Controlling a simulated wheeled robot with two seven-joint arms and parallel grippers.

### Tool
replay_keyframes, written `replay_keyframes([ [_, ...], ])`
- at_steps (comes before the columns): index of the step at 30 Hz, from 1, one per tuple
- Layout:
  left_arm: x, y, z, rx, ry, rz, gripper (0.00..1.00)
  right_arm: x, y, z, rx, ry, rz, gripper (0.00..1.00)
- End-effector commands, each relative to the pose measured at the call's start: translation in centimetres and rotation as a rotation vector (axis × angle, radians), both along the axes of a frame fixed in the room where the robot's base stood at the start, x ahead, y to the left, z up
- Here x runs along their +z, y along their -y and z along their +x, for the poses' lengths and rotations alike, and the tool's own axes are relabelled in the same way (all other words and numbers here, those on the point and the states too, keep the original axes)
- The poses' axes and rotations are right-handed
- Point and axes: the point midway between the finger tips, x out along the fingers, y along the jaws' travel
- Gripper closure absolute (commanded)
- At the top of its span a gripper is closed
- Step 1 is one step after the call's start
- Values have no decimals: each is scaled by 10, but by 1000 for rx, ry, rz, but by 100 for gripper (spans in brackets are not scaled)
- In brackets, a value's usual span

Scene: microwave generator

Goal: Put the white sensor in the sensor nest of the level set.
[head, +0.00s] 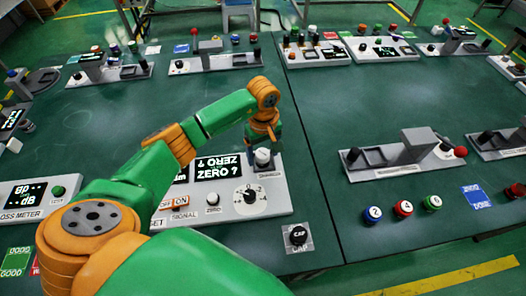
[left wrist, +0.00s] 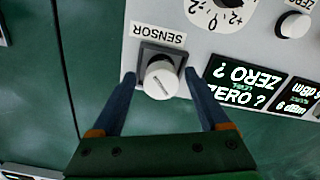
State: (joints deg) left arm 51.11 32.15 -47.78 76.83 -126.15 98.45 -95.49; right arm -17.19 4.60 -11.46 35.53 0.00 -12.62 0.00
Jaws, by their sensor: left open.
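The white sensor (head: 262,157) is a short white cylinder at the back right corner of the level set (head: 270,200). In the left wrist view the white sensor (left wrist: 161,79) stands on the dark square sensor nest (left wrist: 163,55), beside the SENSOR label. How deep it sits cannot be told. My left gripper (left wrist: 160,76) is open, with one finger on each side of the sensor and small gaps visible. In the head view my left gripper (head: 262,140) is just above and behind the sensor, its tips partly hidden. My right gripper is out of view.
The level set's display (head: 218,168) reads "ZERO ?". A black cap (head: 298,234) sits on a pad in front.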

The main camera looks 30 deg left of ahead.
Motion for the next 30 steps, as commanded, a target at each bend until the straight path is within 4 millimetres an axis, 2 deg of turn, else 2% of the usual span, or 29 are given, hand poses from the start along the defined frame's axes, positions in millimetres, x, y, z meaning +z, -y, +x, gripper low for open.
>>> replay_keyframes([
  [3, 6, 0, 1, 0, 2, -1, 22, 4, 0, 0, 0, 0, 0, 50],
  [5, 12, 0, 1, 1, 4, 0, 22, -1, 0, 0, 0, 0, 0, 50],
  [8, 33, 0, 2, 0, 6, 0, 22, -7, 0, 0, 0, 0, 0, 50],
  [15, 97, 0, 1, 0, 6, 0, 22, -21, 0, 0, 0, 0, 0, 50],
  [18, 117, 0, 1, 0, 4, 1, 22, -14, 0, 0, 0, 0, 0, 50],
  [21, 123, 0, 0, 2, 1, 0, 22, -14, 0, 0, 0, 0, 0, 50],
  [30, 123, 0, 0, 1, -1, -1, 22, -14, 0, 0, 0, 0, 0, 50],
])
